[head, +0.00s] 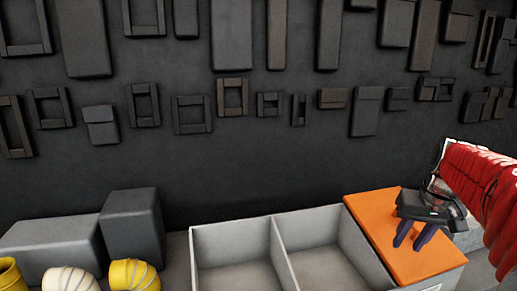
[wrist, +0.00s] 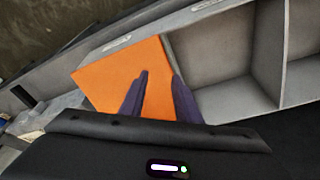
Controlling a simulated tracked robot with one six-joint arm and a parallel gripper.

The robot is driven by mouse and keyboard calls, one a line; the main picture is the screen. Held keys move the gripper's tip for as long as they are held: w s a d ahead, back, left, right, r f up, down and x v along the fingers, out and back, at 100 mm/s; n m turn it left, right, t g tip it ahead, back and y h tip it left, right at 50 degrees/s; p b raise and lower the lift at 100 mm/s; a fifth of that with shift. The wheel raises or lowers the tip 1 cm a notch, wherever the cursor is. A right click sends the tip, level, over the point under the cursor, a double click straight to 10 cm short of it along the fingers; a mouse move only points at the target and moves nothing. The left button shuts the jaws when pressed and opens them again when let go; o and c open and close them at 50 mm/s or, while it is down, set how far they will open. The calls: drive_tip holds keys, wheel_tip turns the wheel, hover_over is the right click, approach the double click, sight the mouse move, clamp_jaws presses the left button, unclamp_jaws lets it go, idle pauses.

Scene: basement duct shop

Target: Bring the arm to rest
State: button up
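My gripper (head: 411,236) is at the right of the head view, at the end of my red-sleeved arm. Its two dark purple fingers point down over an orange panel (head: 378,222) on the grey bin unit. In the wrist view the fingers (wrist: 160,98) stand apart with nothing between them, and the orange panel (wrist: 98,77) shows behind them. I cannot tell how far above the panel the fingertips are.
The grey divided bin (head: 283,262) left of the orange panel has two open, empty compartments. Dark grey blocks (head: 132,224) and yellow and white duct elbows (head: 133,274) lie at the left. A dark wall with many frames and panels stands behind.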

drive_tip(key=s+a+f+n+t, duration=0.1)
drive_tip(key=s+a+f+n, duration=0.1)
drive_tip(key=s+a, duration=0.6)
drive_tip(key=s+a+f+n+t, duration=0.1)
drive_tip(key=s+a+f+n, duration=0.1)
drive_tip(key=s+a, duration=0.7)
drive_tip(key=a+f, duration=0.1)
drive_tip(key=a, duration=0.6)
drive_tip(key=shift+s, duration=0.25)
drive_tip(key=shift+o, duration=0.2)
drive_tip(key=shift+f, duration=0.1)
idle(2.1)
